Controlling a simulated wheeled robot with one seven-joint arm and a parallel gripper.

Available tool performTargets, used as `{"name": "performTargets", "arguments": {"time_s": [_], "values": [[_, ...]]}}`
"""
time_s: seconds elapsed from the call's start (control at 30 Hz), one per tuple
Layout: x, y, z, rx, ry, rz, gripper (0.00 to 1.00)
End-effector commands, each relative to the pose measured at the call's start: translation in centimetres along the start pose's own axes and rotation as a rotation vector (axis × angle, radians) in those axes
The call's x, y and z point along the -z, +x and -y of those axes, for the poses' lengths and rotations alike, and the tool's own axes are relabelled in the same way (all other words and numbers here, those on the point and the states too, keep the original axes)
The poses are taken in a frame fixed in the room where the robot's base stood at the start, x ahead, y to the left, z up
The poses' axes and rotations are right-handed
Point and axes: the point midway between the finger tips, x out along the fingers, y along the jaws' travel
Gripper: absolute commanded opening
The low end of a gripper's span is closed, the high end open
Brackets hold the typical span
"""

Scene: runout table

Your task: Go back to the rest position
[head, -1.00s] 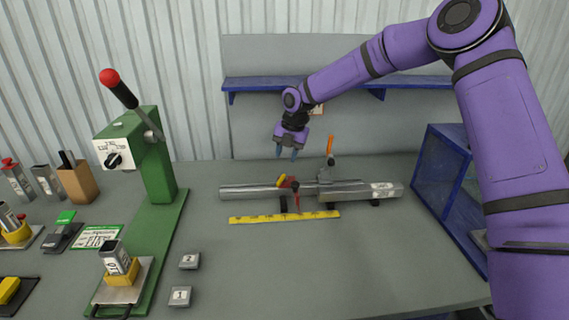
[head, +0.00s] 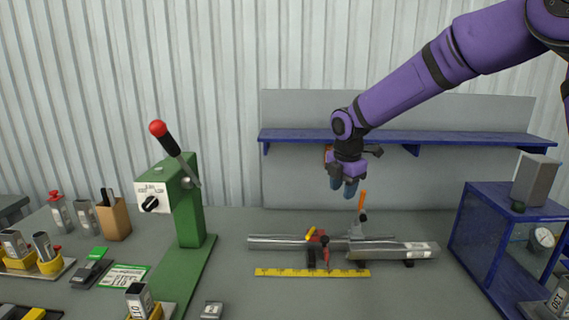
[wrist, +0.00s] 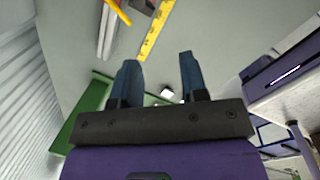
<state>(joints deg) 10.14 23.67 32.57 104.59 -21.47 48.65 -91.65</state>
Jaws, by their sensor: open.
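My gripper (head: 343,188) hangs in the air above the back of the table, in front of the blue shelf, with its fingers pointing down. It is open and empty; in the wrist view its two blue fingers (wrist: 158,80) stand apart with nothing between them. Below it on the grey table (head: 240,300) lies a metal bar (head: 275,242) in a fixture with a red clamp (head: 317,237) and an orange-handled lever (head: 362,200). My gripper is clear of all of these.
A green press (head: 188,210) with a red-knobbed lever stands left of the bar. A yellow ruler (head: 312,272) lies in front of it. A blue shelf (head: 480,138) runs behind. A blue open cabinet (head: 480,235) with a grey block (head: 535,180) on top stands at right.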

Motion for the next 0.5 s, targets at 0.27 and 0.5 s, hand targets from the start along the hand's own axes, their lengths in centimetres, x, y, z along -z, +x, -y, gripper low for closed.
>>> {"name": "performTargets", "arguments": {"time_s": [0.27,0.5], "values": [[0.1,-6.9,6.7,-0.022,0.398,0.099,0.4],[0.7,-11.7,13.1,-0.079,0.767,0.144,0.4]]}}
